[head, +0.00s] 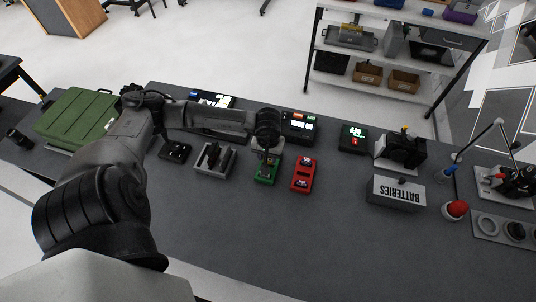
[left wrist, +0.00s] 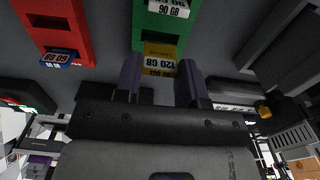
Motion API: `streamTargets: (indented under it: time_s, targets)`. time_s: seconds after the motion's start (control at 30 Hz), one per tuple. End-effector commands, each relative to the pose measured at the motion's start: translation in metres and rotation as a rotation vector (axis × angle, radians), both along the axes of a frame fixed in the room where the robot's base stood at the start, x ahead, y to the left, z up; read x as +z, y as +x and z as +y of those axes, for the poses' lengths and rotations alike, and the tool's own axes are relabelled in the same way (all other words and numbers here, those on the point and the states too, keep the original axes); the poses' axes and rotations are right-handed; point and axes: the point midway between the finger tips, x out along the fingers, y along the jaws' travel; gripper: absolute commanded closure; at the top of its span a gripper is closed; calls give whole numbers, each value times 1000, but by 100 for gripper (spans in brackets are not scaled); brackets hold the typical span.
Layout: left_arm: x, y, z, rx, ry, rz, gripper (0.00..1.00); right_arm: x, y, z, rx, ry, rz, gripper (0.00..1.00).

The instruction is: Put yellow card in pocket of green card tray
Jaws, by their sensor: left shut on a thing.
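The green card tray (head: 265,175) lies on the dark table near the middle of the head view, under my left gripper (head: 267,157). In the left wrist view the green tray (left wrist: 148,24) is at the top and bears a white-labelled "90 GB" card (left wrist: 168,8). My left gripper (left wrist: 160,78) is shut on the yellow card (left wrist: 160,52), labelled "120 GB", at the near end of the green tray. I cannot tell whether the card sits inside the pocket or just over it. In the head view my gripper hides the card. My right gripper is not in view.
A red card tray (head: 303,175) lies just right of the green one and holds cards. A grey holder (head: 214,160) stands to the left. A grey batteries box (head: 395,192) is farther right. The front table area is clear.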

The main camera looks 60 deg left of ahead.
Motion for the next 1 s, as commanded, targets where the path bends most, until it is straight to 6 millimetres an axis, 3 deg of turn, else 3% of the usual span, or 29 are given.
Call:
streamTargets:
  time_s: [1.0]
  targets:
    - [-3,0,-1,-1,-1,1,85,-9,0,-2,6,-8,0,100]
